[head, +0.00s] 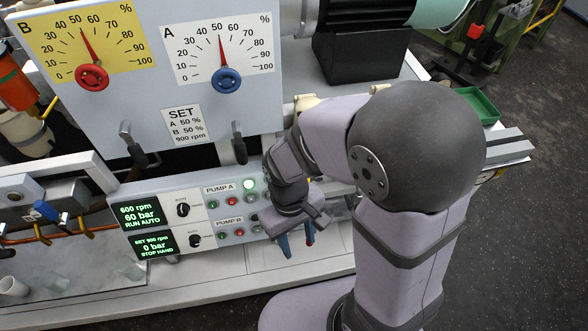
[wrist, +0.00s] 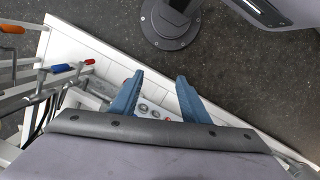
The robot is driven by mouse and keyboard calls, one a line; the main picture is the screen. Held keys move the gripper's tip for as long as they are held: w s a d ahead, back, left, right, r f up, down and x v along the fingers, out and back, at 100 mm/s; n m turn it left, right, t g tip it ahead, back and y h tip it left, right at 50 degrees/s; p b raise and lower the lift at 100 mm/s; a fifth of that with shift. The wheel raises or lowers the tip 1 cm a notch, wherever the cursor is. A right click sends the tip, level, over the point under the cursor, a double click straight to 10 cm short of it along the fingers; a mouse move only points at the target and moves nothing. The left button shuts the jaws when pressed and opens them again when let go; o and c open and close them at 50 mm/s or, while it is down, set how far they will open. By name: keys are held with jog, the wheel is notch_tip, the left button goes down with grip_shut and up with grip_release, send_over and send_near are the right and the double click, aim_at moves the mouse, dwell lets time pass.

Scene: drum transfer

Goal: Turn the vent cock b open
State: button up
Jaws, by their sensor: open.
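No vent cock carries a label I can read, so I cannot tell for certain which is b. A black-handled lever (head: 136,150) hangs below the yellow B dial in the head view, and a similar lever (head: 239,148) hangs below the white A dial. A blue-handled valve (head: 46,210) sits on the piping at the left. My gripper (head: 297,242) is open, fingers pointing down in front of the pump panel's right end, well right of the B-side lever. In the wrist view my gripper's blue fingers (wrist: 160,80) are apart with nothing between them.
The pump panel (head: 172,232) with screens, knobs and lit buttons is close to my gripper. The B dial (head: 87,42) and A dial (head: 219,50) stand above. The wrist view shows a red handle (wrist: 90,61), blue handle (wrist: 61,68) and orange handle (wrist: 12,28) at left.

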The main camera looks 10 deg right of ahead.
jog(key=w+r+n+t+h, duration=0.1)
jog(key=w+r+n+h, duration=0.1)
jog(key=w+n, duration=0.4)
jog(key=w+r+n+t+h, duration=0.1)
jog(key=w+r+n+t, duration=0.1)
jog(key=w+r+n, duration=0.2)
jog(key=w+n, duration=0.3)
jog(key=w, duration=0.3)
jog(key=shift+a+r+t+h+p, duration=0.15)
jog(key=shift+r+t+h+p, duration=0.15)
jog(key=shift+h+p, duration=0.1)
jog(key=shift+f, duration=0.1)
jog(key=shift+p+x, duration=0.6)
jog(key=shift+x, duration=3.05)
jog(key=shift+s, duration=0.1)
grip_shut()
